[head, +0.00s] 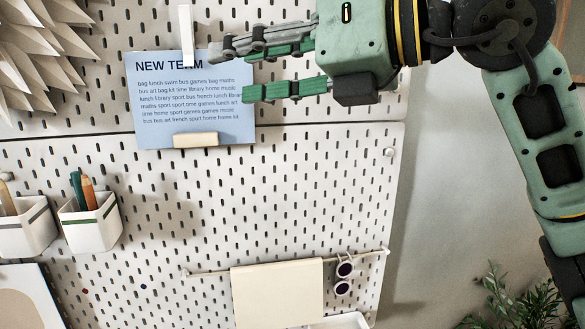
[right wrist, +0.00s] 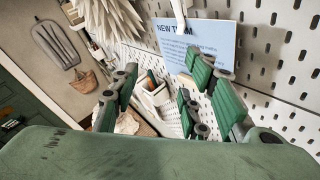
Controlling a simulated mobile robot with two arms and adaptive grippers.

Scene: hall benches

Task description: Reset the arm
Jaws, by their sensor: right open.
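My right gripper (head: 238,72) comes in from the upper right of the head view on my green arm. Its fingers point left, apart and empty, in front of the upper pegboard (head: 300,160). They overlap the right part of a blue "NEW TEAM" notice (head: 165,105) in the picture; whether they touch it I cannot tell. In the right wrist view the green-padded fingers (right wrist: 165,88) are spread, with nothing held between them. My left gripper is not in view.
White pegboard cups (head: 92,226) with pens hang at the lower left. A rod holds a cream cloth (head: 277,293) and dark-lensed rings (head: 343,270). Folded paper decor (head: 40,50) juts out at the upper left. A plant (head: 515,300) stands at the lower right.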

